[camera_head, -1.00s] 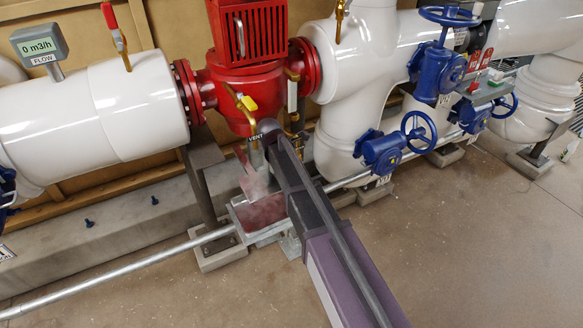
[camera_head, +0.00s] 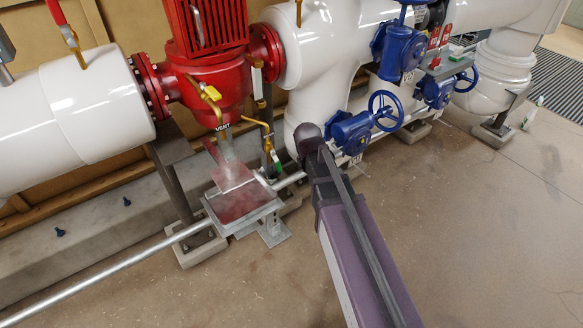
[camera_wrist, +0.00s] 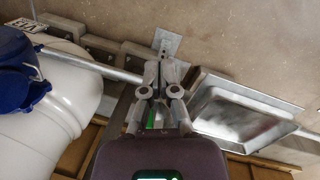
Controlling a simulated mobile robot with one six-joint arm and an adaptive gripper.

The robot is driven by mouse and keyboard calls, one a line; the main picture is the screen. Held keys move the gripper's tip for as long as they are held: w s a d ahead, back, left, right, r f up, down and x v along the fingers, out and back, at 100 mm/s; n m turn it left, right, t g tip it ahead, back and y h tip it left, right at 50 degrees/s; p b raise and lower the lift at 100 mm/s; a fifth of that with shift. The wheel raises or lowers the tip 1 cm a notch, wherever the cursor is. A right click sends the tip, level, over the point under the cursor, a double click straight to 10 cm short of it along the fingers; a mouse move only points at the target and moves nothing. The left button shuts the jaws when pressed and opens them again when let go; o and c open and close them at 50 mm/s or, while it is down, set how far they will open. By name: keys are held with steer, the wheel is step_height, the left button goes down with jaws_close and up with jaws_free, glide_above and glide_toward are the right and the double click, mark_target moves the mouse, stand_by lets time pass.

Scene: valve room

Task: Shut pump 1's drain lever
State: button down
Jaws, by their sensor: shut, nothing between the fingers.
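The red pump (camera_head: 208,85) shows in the head view, with a yellow-handled valve (camera_head: 210,93) above the VENT tag. A brass pipe (camera_head: 257,124) comes off its right side and leads down to a small green handle (camera_head: 277,163), which looks like the drain lever; whether it is open is too small to tell. In the wrist view a green piece (camera_wrist: 151,118) shows behind my gripper (camera_wrist: 158,72), whose fingers are together and empty. The gripper itself is hidden behind my arm in the head view.
Blue handwheels (camera_head: 385,111) and white pipes (camera_head: 80,105) flank the pump.

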steer(key=s+d+m+y, duration=0.1)
steer(key=s+d+m, duration=0.7)
steer(key=s+m, duration=0.2)
steer(key=shift+g+y, duration=0.3)
steer(key=shift+y, duration=0.1)
steer(key=shift+s+f, duration=0.1)
steer(key=shift+f, duration=0.05)
